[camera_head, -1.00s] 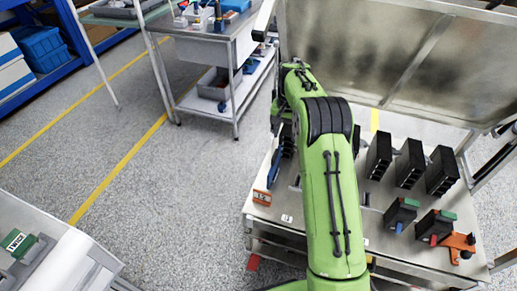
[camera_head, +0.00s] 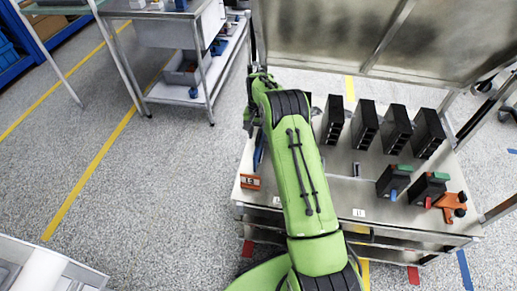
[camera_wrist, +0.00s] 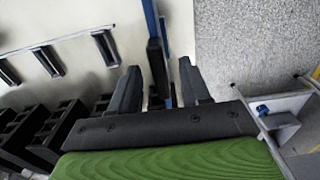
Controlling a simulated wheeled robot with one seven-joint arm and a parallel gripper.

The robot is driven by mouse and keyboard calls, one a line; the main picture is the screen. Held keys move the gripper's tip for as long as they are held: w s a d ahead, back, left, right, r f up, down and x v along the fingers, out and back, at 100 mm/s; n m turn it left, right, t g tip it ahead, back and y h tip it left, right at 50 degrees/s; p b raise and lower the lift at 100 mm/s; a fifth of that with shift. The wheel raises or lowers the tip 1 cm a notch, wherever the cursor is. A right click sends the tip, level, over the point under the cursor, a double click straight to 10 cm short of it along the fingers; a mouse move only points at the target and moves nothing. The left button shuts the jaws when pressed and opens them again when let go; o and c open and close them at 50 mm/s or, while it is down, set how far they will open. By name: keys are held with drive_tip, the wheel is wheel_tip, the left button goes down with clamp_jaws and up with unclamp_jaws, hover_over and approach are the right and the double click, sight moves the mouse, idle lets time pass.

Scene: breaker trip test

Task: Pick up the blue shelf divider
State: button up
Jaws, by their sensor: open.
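The blue shelf divider (camera_head: 259,149) shows in the head view as a thin upright strip at the left side of the metal table, partly hidden by my arm. In the wrist view the divider (camera_wrist: 150,22) is seen nearly edge-on, a blue strip with a dark piece along it. My gripper (camera_wrist: 159,86) is open in the wrist view, with one dark finger on each side of the strip. I see gaps on both sides; contact is not visible. In the head view my gripper is hidden behind my green arm.
Several black modules (camera_head: 365,125) stand in a row on the table (camera_head: 345,192). An orange block (camera_head: 250,182) sits at its left front edge, and an orange tool (camera_head: 450,205) at the right. A metal panel (camera_head: 330,40) rises behind. Open floor (camera_head: 150,200) lies left.

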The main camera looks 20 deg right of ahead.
wheel_tip(320, 180, down, 3)
drive_tip(key=shift+f+b, duration=0.2)
drive_tip(key=shift+b, duration=0.2)
drive_tip(key=shift+r, duration=0.1)
clamp_jaws()
